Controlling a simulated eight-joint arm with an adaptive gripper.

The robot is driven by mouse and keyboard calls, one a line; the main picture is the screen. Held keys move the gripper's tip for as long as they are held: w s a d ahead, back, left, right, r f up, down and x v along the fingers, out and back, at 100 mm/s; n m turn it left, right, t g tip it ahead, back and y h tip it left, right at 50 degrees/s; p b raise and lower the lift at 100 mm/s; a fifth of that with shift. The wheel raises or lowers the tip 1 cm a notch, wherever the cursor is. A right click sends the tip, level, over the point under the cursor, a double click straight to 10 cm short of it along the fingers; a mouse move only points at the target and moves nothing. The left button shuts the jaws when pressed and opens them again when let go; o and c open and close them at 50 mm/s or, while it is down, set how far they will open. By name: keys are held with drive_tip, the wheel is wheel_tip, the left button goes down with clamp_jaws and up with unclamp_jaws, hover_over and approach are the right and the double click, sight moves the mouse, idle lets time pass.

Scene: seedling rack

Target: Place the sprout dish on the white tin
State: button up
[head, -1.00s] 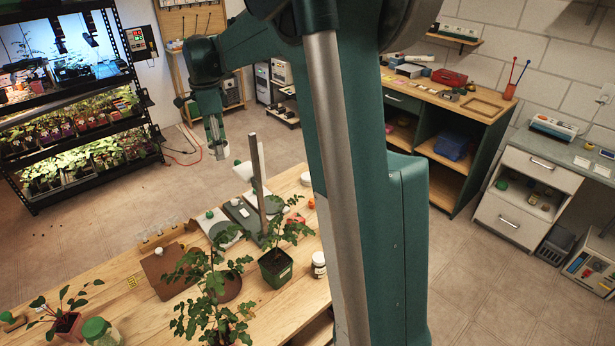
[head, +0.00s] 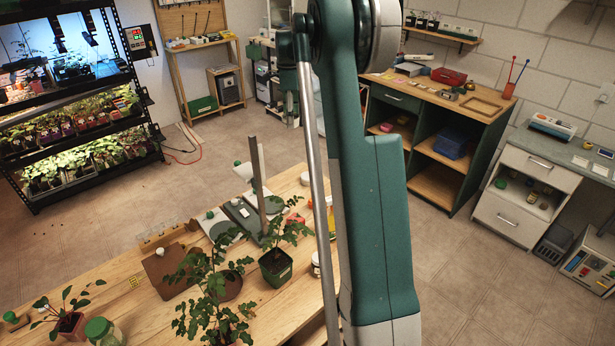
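I cannot make out the sprout dish for certain; it may be hidden behind my arm or too small to tell. A small white round thing (head: 306,178) at the far end of the wooden table (head: 150,300) may be the white tin, but I cannot tell. My gripper (head: 293,118) hangs beyond the table's far end, partly behind my arm. Its fingers are too small and covered to read, and nothing is clearly seen in it.
Leafy potted plants (head: 275,262) stand on the near part of the table. An upright post (head: 262,188) rises near a grey-green board. A lit plant rack (head: 75,110) stands at left, a green workbench (head: 440,130) at right. The floor between is open.

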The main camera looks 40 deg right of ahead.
hover_over(308, 176)
drive_tip(key=f, duration=0.2)
wheel_tip(308, 176, down, 17)
drive_tip(key=shift+w+m, duration=0.2)
drive_tip(key=shift+m, duration=0.2)
drive_tip(key=shift+f, duration=0.1)
drive_tip(key=shift+f, duration=3.05)
drive_tip(key=shift+f, duration=0.1)
drive_tip(key=shift+f, duration=1.8)
drive_tip(key=shift+f, duration=0.15)
